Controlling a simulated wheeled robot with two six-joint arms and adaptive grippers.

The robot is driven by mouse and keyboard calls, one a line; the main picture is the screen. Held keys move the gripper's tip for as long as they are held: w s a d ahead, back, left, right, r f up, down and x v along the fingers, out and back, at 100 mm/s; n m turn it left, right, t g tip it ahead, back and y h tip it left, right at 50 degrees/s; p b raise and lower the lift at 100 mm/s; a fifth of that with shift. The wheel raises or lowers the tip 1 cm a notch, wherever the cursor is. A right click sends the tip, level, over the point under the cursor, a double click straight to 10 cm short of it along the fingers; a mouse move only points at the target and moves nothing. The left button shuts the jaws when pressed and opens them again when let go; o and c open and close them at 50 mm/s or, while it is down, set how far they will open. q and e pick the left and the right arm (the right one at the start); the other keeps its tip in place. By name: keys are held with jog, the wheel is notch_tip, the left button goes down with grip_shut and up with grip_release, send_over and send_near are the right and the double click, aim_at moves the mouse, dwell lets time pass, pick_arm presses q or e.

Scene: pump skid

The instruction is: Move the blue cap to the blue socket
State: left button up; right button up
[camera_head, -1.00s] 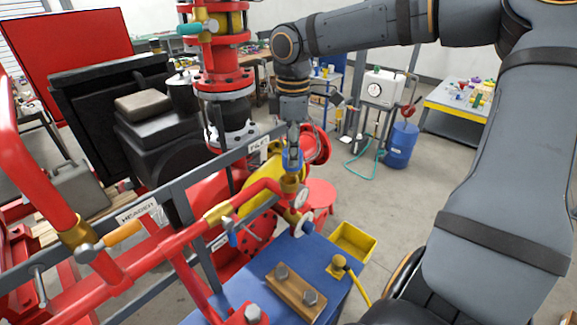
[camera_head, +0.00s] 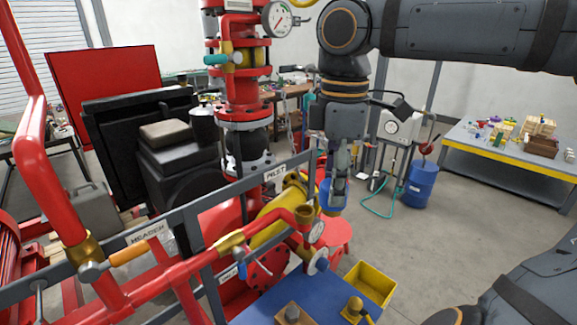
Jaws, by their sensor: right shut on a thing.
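My right gripper (camera_head: 335,190) points down in the middle of the view, shut on the blue cap (camera_head: 330,203). The cap shows as a small blue piece under and between the fingers, partly hidden by them. It is held in the air, just right of the brass pipe end (camera_head: 304,212) on the red piping and apart from it in the picture. I cannot pick out the blue socket with certainty. My left gripper is not in view.
A yellow bin (camera_head: 370,284) stands on the blue skid top (camera_head: 270,305). The grey rail (camera_head: 220,205) crosses at left. Open floor (camera_head: 430,240) lies right, with a blue drum (camera_head: 420,184).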

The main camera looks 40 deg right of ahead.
aim_at(330, 212)
notch_tip(330, 212, down, 7)
jog(key=b, duration=0.6)
jog(key=shift+w+f, duration=0.1)
jog(key=shift+f, duration=0.05)
jog(key=shift+r, duration=0.2)
